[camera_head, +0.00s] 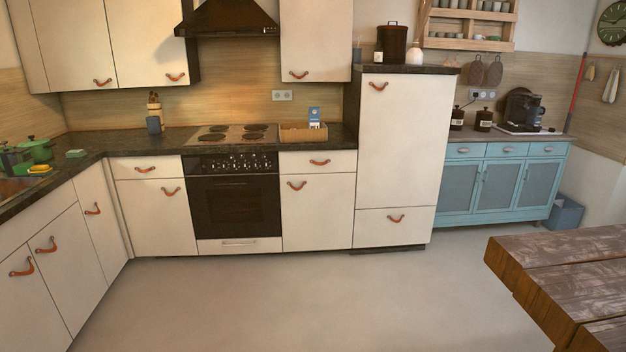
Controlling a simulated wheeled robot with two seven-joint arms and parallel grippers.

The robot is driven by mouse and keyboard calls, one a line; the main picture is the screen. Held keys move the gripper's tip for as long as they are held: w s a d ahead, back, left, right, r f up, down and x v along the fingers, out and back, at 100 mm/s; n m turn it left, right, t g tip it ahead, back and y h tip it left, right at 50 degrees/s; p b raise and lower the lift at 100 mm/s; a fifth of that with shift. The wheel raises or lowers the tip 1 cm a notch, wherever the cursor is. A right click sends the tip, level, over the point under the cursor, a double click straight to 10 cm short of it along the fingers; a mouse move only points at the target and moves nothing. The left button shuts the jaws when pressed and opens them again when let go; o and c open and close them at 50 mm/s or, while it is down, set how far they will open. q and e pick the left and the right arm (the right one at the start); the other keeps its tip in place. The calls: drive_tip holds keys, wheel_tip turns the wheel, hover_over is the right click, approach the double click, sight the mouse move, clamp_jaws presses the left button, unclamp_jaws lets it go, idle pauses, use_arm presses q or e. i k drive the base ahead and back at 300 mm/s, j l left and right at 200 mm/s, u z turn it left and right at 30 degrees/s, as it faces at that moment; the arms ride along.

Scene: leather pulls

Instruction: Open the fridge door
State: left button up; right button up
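The tall cream cabinet (398,145) right of the counter looks like the fridge. Its large upper door is shut flush. A brown leather pull (379,86) sits near that door's top left corner. A lower drawer front (395,229) below it is also shut and has its own leather pull (396,218). Neither of my grippers shows in the head view, so their state and their distance from the door cannot be seen.
Open grey floor (260,295) lies in front of the cabinets. A wooden table (570,270) juts in at the lower right. A black oven (235,205) and cream cupboards stand left of the tall cabinet. A blue sideboard (505,185) stands to its right.

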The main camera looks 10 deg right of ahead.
sight(405, 123)
drive_tip(key=i+z, duration=0.15)
drive_tip(key=i, duration=0.55)
drive_tip(key=i+z, duration=0.15)
drive_tip(key=i, duration=0.6)
drive_tip(key=i+j+z, duration=0.2)
drive_tip(key=i, duration=0.5)
